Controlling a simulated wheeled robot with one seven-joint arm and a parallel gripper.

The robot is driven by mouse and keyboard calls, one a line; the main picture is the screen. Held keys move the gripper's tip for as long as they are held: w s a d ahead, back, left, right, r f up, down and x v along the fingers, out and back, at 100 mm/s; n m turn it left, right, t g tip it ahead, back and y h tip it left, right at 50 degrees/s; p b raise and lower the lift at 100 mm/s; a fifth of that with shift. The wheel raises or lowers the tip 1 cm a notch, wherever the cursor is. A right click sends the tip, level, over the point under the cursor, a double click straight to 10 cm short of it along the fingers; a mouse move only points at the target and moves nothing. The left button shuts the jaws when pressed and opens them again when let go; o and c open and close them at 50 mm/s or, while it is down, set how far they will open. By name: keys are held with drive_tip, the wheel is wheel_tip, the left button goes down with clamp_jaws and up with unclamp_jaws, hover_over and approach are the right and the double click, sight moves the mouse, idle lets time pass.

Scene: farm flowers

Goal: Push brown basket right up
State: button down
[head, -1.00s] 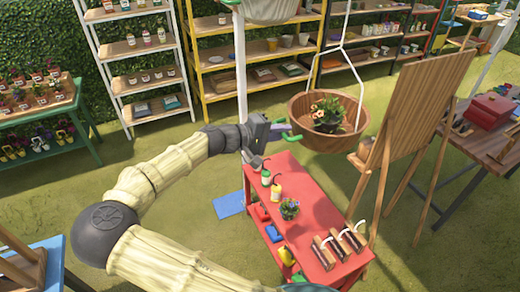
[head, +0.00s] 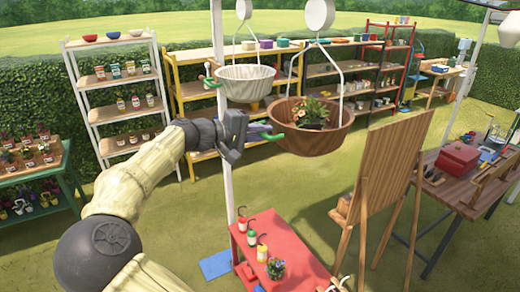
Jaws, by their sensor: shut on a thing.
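The brown wooden basket (head: 335,135) hangs in mid-air from a white frame in the head view, right of centre. A potted plant with small orange flowers (head: 312,112) sits in it. A green handle (head: 272,137) sticks out from its left rim. My gripper (head: 256,131) reaches in from the left and is shut on this handle at the basket's left side. The exact finger contact is small and partly hidden. A white basket (head: 248,84) hangs to the upper left, behind the brown one, with its own green handle at its left.
A white post (head: 228,185) stands left of the baskets, close to my arm. Below is a red table (head: 305,245) with bottles and a potted flower. A wooden easel (head: 395,165) stands right of the brown basket. Shelves line the hedge behind.

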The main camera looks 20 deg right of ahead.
sight(276, 122)
drive_tip(key=shift+r, duration=1.5)
drive_tip(key=c, duration=1.6)
unclamp_jaws()
drive_tip(key=shift+r, duration=0.1)
drive_tip(key=shift+o, duration=0.2)
drive_tip(key=shift+a+f, duration=0.2)
drive_tip(key=shift+a, duration=0.25)
drive_tip(key=b+v, duration=0.6)
drive_tip(key=v, duration=1)
drive_tip(key=shift+s+a+r, duration=0.2)
drive_tip(key=shift+r, duration=0.05)
